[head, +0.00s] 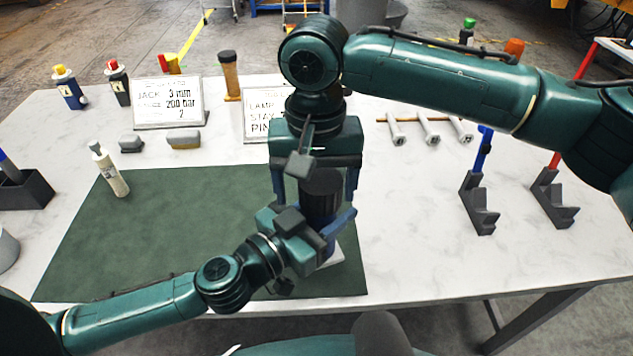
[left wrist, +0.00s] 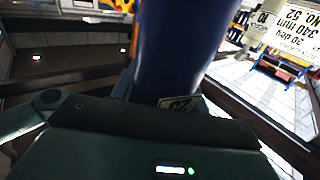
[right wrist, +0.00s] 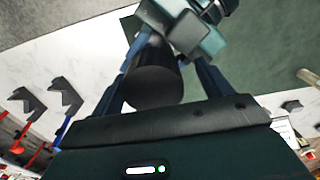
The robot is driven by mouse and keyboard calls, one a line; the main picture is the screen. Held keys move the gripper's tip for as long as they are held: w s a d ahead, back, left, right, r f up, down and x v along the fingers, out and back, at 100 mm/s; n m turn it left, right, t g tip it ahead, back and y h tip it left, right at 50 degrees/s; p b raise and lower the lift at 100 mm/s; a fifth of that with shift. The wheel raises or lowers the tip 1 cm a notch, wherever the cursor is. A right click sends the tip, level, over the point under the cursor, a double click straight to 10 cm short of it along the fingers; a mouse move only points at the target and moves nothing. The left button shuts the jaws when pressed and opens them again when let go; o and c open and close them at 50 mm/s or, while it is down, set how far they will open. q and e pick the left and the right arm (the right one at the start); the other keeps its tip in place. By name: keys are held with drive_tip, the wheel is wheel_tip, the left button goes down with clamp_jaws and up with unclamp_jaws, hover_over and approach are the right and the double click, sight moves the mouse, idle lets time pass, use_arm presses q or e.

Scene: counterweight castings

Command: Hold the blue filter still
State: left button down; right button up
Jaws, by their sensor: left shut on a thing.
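The blue filter (head: 318,205) stands upright near the front right corner of the green mat, with a black cap (head: 321,181) on top. My left gripper (head: 325,228) comes in from the left and is shut on the filter's lower body. The filter (left wrist: 172,50) fills the middle of the left wrist view, with a small label low on it. My right gripper (head: 316,190) points down over the filter, its open fingers on either side of the black cap. In the right wrist view, the cap (right wrist: 152,82) sits between the fingers with a visible gap.
The green mat (head: 180,235) is mostly clear, with a white bottle (head: 109,170) at its left. Signs (head: 168,103), small bottles (head: 69,88) and grey blocks (head: 183,139) stand behind. Dark holders (head: 478,205) stand at the right. A dark tray (head: 25,190) lies at the left edge.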

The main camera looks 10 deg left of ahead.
wheel_tip(320, 180, up, 4)
drive_tip(key=shift+f, duration=0.15)
drive_tip(key=r, duration=0.4)
drive_tip(key=shift+w+d, duration=0.1)
drive_tip(key=shift+d, duration=0.25)
drive_tip(key=shift+c, duration=0.5)
wheel_tip(320, 180, down, 8)
drive_tip(key=shift+r, duration=0.15)
drive_tip(key=c, duration=0.9)
drive_tip(key=o, duration=1)
drive_tip(key=shift+r, duration=2.3)
